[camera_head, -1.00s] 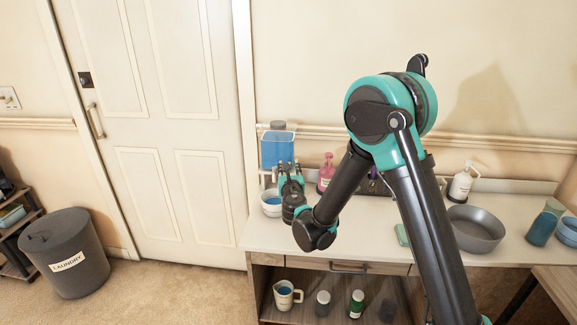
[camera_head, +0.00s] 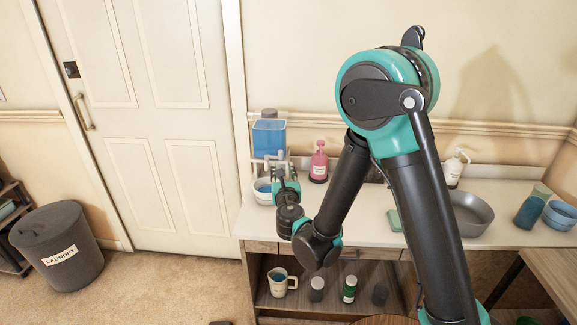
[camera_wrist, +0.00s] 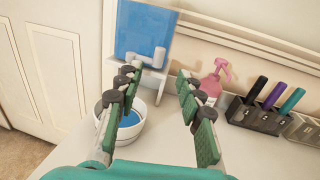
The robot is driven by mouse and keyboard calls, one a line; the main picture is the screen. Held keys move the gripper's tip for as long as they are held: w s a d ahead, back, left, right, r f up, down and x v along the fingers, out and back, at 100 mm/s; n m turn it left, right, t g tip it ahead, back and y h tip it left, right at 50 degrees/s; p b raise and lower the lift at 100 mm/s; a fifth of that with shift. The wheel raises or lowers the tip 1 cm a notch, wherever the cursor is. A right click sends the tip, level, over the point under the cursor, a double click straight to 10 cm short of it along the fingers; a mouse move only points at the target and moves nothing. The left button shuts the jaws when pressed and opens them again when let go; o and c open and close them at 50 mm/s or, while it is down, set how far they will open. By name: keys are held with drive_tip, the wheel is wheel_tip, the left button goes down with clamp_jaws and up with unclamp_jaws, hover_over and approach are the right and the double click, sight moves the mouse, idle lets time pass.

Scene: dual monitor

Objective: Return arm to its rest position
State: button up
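My gripper (camera_wrist: 155,118) is open and empty in the wrist view, its two green-padded fingers spread apart above the white counter. In the head view my gripper (camera_head: 284,182) hangs over the left end of the counter (camera_head: 340,217), in front of a blue-filled dispenser. My arm is bent, with its elbow high in the middle of the head view. A white bowl with blue contents (camera_wrist: 131,122) stands beside and partly behind the left finger. It also shows in the head view (camera_head: 263,196), left of my gripper.
The blue dispenser (camera_wrist: 146,32) stands at the back. A pink pump bottle (camera_wrist: 213,82) and a holder with markers (camera_wrist: 262,115) are to the right. A grey pan (camera_head: 470,214), a white pump bottle (camera_head: 453,170) and blue bowls (camera_head: 560,214) are further right. A laundry bin (camera_head: 58,245) stands left.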

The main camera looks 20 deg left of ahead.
drive_tip(key=w+d+m+g+h, duration=0.1)
drive_tip(key=w+d+m+h, duration=0.3)
drive_tip(key=d, duration=0.5)
drive_tip(key=w+d+m+h, duration=0.2)
drive_tip(key=d+m, duration=0.5)
drive_tip(key=d, duration=0.2)
drive_tip(key=s+d+f+m+g+h, duration=0.2)
drive_tip(key=d+m+g+h, duration=0.15)
drive_tip(key=d+m, duration=0.85)
drive_tip(key=s+d+f+m+g, duration=0.25)
drive_tip(key=s+d+m, duration=0.25)
drive_tip(key=d, duration=0.3)
drive_tip(key=s+d+f+m+g, duration=0.2)
drive_tip(key=s+d+f+m, duration=0.15)
drive_tip(key=s+d, duration=0.35)
drive_tip(key=s+d+f+m+g+y, duration=0.1)
drive_tip(key=s+f+m+g+y, duration=0.1)
drive_tip(key=s+m, duration=0.7)
drive_tip(key=shift+s+d+f+g, duration=0.2)
drive_tip(key=shift+s+d+g, duration=0.15)
drive_tip(key=shift+g, duration=0.25)
